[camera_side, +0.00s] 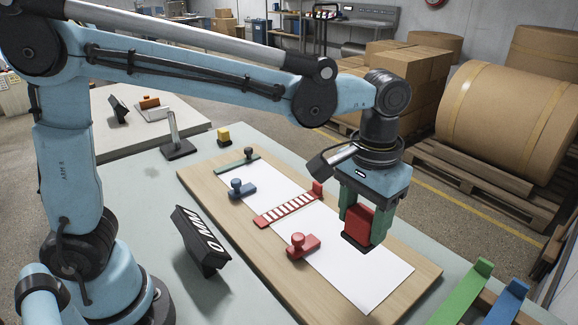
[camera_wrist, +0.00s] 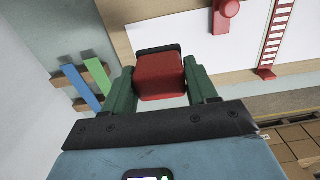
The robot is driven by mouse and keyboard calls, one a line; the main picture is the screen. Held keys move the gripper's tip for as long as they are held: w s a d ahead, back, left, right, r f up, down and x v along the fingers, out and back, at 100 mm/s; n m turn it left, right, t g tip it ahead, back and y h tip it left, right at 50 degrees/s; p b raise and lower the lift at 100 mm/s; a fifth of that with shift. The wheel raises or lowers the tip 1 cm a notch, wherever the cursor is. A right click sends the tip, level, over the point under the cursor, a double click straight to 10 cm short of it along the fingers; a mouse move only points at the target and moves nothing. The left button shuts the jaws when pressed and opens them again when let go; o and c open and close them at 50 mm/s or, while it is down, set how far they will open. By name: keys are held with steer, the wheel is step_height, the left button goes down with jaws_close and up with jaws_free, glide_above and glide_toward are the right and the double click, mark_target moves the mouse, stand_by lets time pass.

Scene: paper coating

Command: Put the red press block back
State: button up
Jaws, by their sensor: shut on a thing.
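The red press block (camera_side: 358,224) has a dark base and is upright between the green fingers of my gripper (camera_side: 365,218). My gripper is shut on it, over the right part of the white paper (camera_side: 335,262). In the wrist view the block (camera_wrist: 160,78) sits between both fingers (camera_wrist: 163,88). I cannot tell whether its base touches the paper. The paper lies on a wooden board (camera_side: 420,276).
A red clamp-like piece (camera_side: 302,246) and a red-and-white striped strip (camera_side: 290,205) lie on the paper, with a blue piece (camera_side: 242,189) further left. A black sign (camera_side: 201,240) stands left of the board.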

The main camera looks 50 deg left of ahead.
mark_target(367, 251)
steer(key=d, duration=0.1)
steer(key=s+d, duration=0.1)
steer(key=shift+s+d+r, duration=0.15)
steer(key=shift+s+d, duration=0.15)
steer(key=shift+d, duration=0.05)
steer(key=w+a+f, duration=0.4)
steer(key=w+a, duration=0.1)
steer(key=w+a+f, duration=0.2)
steer(key=w+f, duration=0.1)
steer(key=shift+w+a, duration=0.2)
steer(key=shift+f, duration=2)
steer(key=shift+f, duration=0.15)
steer(key=o, duration=1)
